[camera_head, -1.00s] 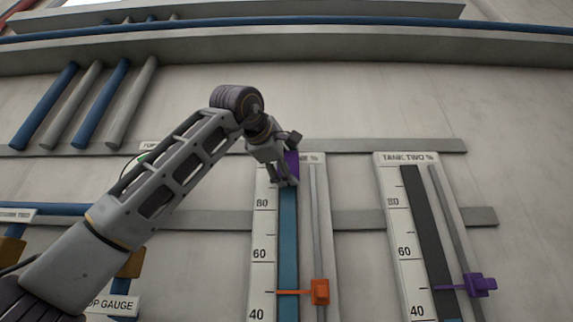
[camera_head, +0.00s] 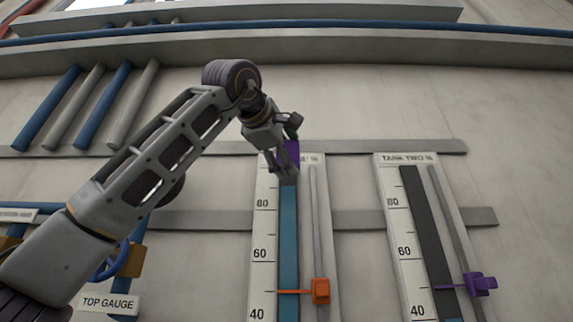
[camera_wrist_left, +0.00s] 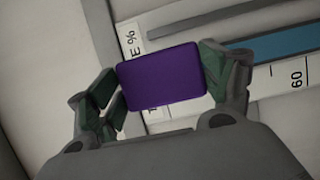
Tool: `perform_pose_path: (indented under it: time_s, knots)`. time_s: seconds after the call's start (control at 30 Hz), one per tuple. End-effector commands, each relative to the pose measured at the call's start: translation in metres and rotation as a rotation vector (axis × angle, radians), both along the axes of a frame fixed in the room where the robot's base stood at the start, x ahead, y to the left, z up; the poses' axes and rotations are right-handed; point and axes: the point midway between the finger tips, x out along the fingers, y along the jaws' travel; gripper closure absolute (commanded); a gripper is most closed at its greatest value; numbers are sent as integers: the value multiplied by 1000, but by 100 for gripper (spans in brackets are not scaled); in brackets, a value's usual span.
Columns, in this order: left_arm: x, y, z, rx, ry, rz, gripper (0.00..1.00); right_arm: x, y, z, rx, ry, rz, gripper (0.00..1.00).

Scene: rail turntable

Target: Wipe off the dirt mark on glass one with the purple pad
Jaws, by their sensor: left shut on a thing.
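My left gripper (camera_head: 285,160) is at the top of the left tank gauge, glass one (camera_head: 288,225), and is shut on the purple pad (camera_head: 292,152). In the left wrist view the purple pad (camera_wrist_left: 161,79) sits between the two green-lined fingers, its flat face toward the camera. The pad covers part of the gauge's title label. Whether it touches the glass I cannot tell. Glass one shows a blue column with a dark upper end. No dirt mark can be made out; the gripper and pad hide part of the top. My right gripper is not in view.
The tank two gauge (camera_head: 412,225) with a purple pointer (camera_head: 480,285) stands to the right. Grey horizontal rails (camera_head: 400,146) cross the wall. Pipes and a "TOP GAUGE" label (camera_head: 108,303) are at left.

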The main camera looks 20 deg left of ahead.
Motion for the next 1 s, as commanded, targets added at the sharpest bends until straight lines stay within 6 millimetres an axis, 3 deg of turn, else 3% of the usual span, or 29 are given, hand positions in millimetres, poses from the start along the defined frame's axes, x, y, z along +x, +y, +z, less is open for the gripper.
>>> perform_pose_path:
  time_s: [0.57,1.0]
  knots:
    - [-8,-2,0,0,0,0,39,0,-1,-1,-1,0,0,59]
    - [-31,-9,0,1,0,0,39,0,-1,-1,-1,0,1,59]
